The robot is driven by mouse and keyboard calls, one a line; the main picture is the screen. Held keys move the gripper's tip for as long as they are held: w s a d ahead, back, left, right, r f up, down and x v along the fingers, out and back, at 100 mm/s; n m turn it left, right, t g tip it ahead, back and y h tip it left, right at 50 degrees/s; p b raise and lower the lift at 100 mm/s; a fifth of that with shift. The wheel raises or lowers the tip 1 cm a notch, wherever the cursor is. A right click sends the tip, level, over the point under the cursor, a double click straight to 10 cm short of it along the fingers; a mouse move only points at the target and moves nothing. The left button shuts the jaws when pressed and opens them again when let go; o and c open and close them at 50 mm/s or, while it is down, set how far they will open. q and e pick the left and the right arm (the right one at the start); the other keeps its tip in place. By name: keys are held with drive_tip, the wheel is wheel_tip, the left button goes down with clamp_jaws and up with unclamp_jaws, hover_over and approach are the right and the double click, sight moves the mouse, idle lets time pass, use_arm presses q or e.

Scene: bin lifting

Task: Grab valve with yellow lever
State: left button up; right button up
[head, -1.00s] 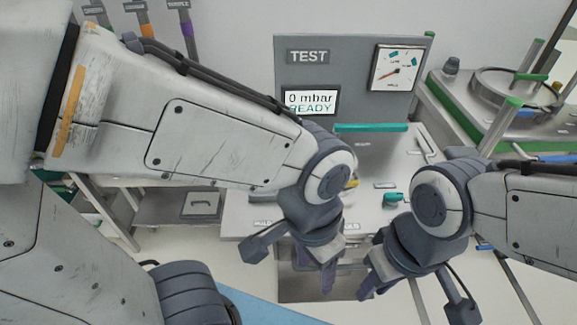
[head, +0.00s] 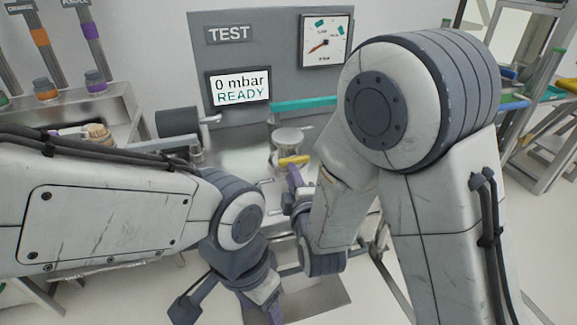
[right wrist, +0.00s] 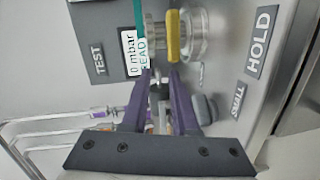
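The valve's yellow lever (head: 294,160) shows on the test bench in the head view, in front of a round clear-and-metal fitting (head: 289,139). In the right wrist view the lever (right wrist: 173,36) stands just beyond my right gripper (right wrist: 160,74). Its two purple fingers are apart, with part of the metal fitting visible between them; contact cannot be told. In the head view the right gripper (head: 296,186) is just below the lever, partly hidden by my right arm. My left gripper (head: 266,299) hangs low at the front, its finger gap unclear.
A grey TEST panel (head: 228,58) with a 0 mbar READY display (head: 239,88) and a gauge (head: 325,42) stands behind. A teal bar (head: 308,102) runs before it. A dark cylinder (head: 178,121) is left of the fitting. HOLD (right wrist: 262,40) and SMALL labels mark the bench.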

sight(286, 145)
drive_tip(key=shift+w+d+f+n+t+b, duration=0.3)
drive_tip(key=shift+d+n+t, duration=0.2)
drive_tip(key=shift+t, duration=0.2)
drive_tip(key=w, duration=0.3)
drive_tip(key=w+a+p, duration=0.1)
drive_tip(key=w, duration=0.2)
drive_tip(key=w+a+p, duration=0.1)
drive_tip(key=w, duration=0.2)
drive_tip(key=shift+a+r, duration=0.1)
drive_tip(key=shift+r, duration=0.25)
drive_tip(key=shift+w+a, duration=0.1)
drive_tip(key=shift+w, duration=0.4)
use_arm(q)
drive_tip(key=shift+r, duration=0.25)
use_arm(e)
clamp_jaws()
drive_tip(key=shift+f, duration=0.1)
drive_tip(key=shift+r, duration=0.2)
